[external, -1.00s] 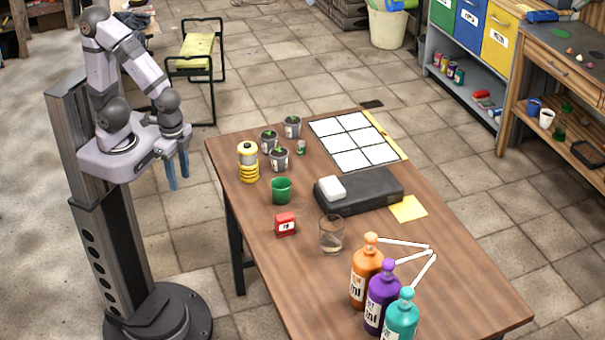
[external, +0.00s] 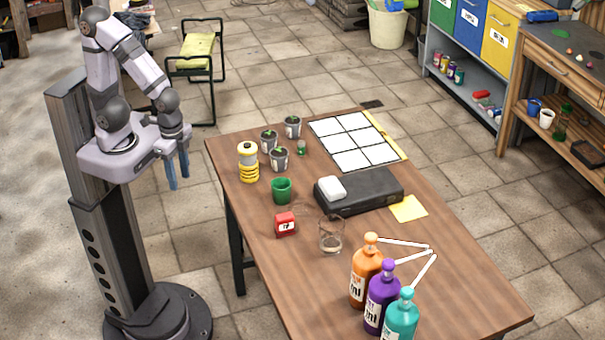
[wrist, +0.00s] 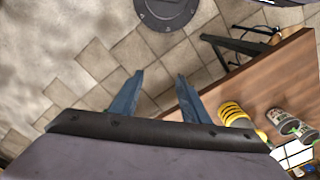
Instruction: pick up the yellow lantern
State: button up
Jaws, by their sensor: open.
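The yellow lantern (external: 248,161) stands upright on the wooden table near its left edge, with a yellow cap, a pale middle and a ribbed yellow base. It also shows in the wrist view (wrist: 234,114), to the right of the fingers. My gripper (external: 179,187) hangs left of the table, beyond its edge and clear of the lantern.
A red box (external: 285,224), a glass (external: 331,235), a black case (external: 372,191) and three pump bottles (external: 366,278) stand farther right or nearer. The table's left edge (external: 222,186) lies between gripper and lantern.

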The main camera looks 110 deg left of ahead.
jog(key=shift+o, duration=0.2)
jog(key=o, duration=0.6)
jog(key=shift+o, duration=0.2)
